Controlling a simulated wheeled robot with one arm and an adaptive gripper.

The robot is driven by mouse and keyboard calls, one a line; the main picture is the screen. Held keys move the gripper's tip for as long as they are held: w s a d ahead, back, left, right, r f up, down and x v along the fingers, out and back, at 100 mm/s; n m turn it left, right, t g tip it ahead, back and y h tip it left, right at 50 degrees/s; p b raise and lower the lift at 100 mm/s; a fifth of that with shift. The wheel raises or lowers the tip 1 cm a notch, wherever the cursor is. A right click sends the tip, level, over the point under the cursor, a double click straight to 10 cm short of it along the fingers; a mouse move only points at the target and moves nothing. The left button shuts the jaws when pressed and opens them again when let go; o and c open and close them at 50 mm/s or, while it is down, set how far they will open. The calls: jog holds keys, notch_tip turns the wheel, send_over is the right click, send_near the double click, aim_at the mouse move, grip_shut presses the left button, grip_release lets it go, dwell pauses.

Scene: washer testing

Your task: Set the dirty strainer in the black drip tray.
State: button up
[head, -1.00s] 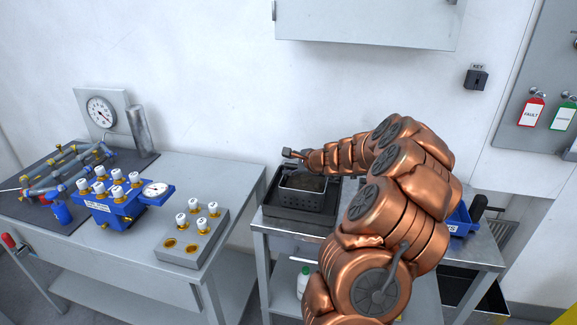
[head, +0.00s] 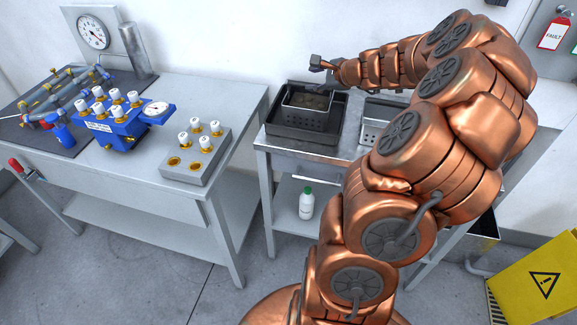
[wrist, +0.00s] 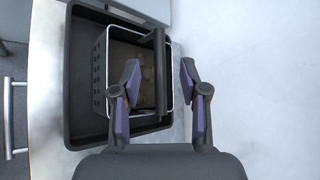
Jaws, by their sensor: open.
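The dirty strainer (head: 304,116), a dark grey perforated basket with brown grime inside, sits in the black drip tray (head: 276,131) on the metal side table. In the wrist view the strainer (wrist: 100,75) stands upright towards the right side of the tray (wrist: 80,120), and its dark handle bar (wrist: 159,85) runs along its right part. My gripper (head: 320,65) is above the strainer. In the wrist view my gripper (wrist: 160,68) is open, one finger over the basket and the other beyond its right rim. The handle bar shows between the fingers, not gripped.
A lighter perforated basket (head: 372,132) stands right of the tray, partly behind my arm. The left bench (head: 205,95) holds a blue valve manifold (head: 118,125) and a grey block (head: 195,160) with white-capped parts. A white bottle (head: 306,203) stands on the lower shelf.

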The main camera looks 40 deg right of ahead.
jog(key=w+a+r+n+g+y, duration=0.2)
jog(key=a+n+y, duration=0.3)
jog(key=a, duration=1.2)
jog(key=s+a+f+n+g, duration=0.1)
jog(key=s+a+n+g, duration=0.2)
jog(key=a, duration=0.5)
jog(key=s+a+n+g, duration=0.1)
jog(key=s+a+n, duration=0.2)
jog(key=a+n, duration=0.45)
jog(key=s+a+f+n+g+h, duration=0.1)
jog(key=s+a+f+n+g, duration=0.15)
jog(key=s+a, duration=0.4)
jog(key=s+a+f+n+g, duration=0.1)
jog(key=s+a+n+g, duration=0.25)
jog(key=s, duration=0.55)
jog(key=s+d+n+g+h, duration=0.1)
jog(key=s+n+h, duration=0.1)
jog(key=s, duration=0.4)
jog(key=s+d+f+n+h, duration=0.1)
jog(key=s+d, duration=0.1)
jog(key=s, duration=0.4)
jog(key=shift+d+f+n+g+h, duration=0.3)
jog(key=shift+n+g+h, duration=0.05)
jog(key=shift+g+h, duration=0.05)
jog(key=shift+d, duration=0.1)
